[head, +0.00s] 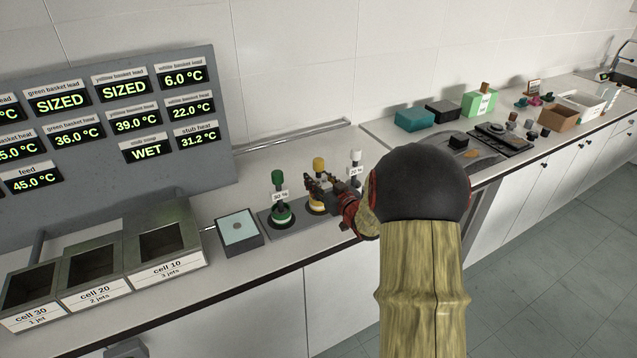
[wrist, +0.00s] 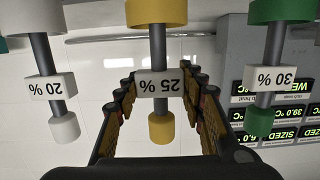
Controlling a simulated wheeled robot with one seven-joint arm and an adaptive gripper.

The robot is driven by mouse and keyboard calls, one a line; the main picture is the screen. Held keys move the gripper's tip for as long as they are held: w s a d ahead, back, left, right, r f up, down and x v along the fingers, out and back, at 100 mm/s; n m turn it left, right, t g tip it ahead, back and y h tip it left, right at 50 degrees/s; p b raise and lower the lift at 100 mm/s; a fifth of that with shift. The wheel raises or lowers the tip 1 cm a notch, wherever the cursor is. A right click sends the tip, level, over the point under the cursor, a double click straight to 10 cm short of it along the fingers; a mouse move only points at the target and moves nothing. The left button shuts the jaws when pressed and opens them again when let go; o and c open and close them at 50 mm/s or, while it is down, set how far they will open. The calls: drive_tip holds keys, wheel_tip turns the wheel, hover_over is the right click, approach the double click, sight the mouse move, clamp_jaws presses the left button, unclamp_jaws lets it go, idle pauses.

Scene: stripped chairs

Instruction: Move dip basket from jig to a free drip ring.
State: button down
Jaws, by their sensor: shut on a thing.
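A yellow-topped dip basket (head: 319,164) with a "25 %" tag stands upright in the middle of a grey plate (head: 267,222), probably the jig. My gripper (head: 322,186) is shut on it around the stem at the tag. The wrist view is upside down and shows the yellow basket (wrist: 158,125) between the fingers (wrist: 160,84). A green basket (head: 278,178), tagged "30 %", stands left of it. A white basket (head: 356,156), tagged "20 %", stands right, partly hidden by my gripper. I cannot tell whether the yellow basket is lifted. No drip ring is clearly identifiable.
Three open metal cells (head: 165,242) and a square pale-topped box (head: 239,230) stand left. A display panel (head: 110,130) rises behind them. Teal (head: 414,119) and black boxes and dark trays (head: 505,138) are further right. My arm hides the counter's front near the middle.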

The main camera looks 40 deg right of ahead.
drive_tip(key=c, duration=1.2)
unclamp_jaws()
drive_tip(key=shift+f, duration=0.15)
drive_tip(key=shift+o, duration=0.5)
